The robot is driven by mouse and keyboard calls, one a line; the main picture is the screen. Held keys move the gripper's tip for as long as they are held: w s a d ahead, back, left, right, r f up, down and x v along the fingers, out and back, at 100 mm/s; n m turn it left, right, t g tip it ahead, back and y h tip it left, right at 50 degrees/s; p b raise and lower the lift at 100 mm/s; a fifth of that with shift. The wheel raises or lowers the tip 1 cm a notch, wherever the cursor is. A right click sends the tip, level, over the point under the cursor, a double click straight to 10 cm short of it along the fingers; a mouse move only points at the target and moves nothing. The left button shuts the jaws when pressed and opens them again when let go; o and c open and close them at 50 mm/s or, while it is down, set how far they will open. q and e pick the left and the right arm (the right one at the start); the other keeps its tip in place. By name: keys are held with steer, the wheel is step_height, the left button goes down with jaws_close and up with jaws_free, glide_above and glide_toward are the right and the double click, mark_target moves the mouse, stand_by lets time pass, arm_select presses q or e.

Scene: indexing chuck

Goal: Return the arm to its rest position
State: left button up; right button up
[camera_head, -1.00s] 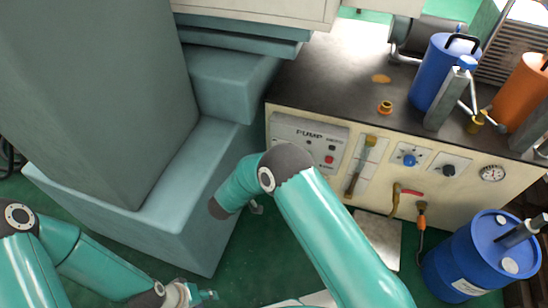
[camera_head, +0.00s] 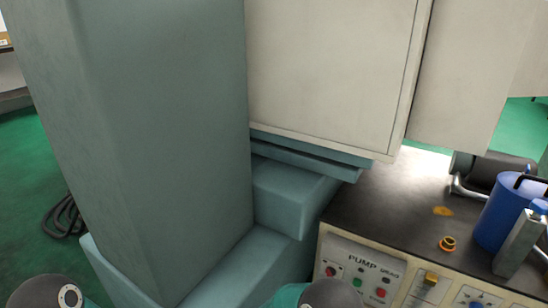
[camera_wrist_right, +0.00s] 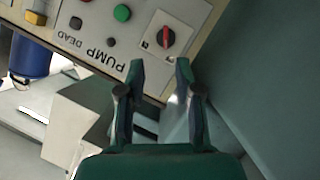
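In the head view only the tops of my two arms show at the bottom edge: my left arm (camera_head: 45,291) at the left corner and my right arm (camera_head: 318,293) in front of the pump panel. Neither gripper shows there. In the right wrist view my right gripper (camera_wrist_right: 160,80) has its two fingers apart with nothing between them. Its fingertips point toward the lower edge of the pump panel (camera_wrist_right: 118,22). I cannot tell whether they touch it. My left gripper is out of view.
A tall teal machine column (camera_head: 150,140) and a cream cabinet (camera_head: 325,75) stand ahead.

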steer(key=s+d+f+g+y, duration=0.1)
steer(key=s+d+f+y, duration=0.15)
steer(key=d, duration=0.55)
steer(key=s+d+f+g+y, duration=0.15)
steer(key=d+f, duration=0.25)
steer(key=d, duration=0.4)
steer(key=s+a+f+g+y, duration=0.2)
steer(key=s+a+y, duration=0.25)
steer(key=s, duration=0.35)
steer(key=s+a+f+n+g+y, duration=0.1)
steer(key=s+a+f+g+y, duration=0.15)
steer(key=s+a, duration=0.45)
steer(key=s+a+f+g+y, duration=0.15)
steer(key=s+a+y, duration=0.25)
steer(key=s, duration=0.6)
step_height(320, 180, up, 34)
steer(key=p, duration=3.3)
steer(key=shift+w+a+p, duration=0.15)
steer(key=shift+w+p, duration=0.2)
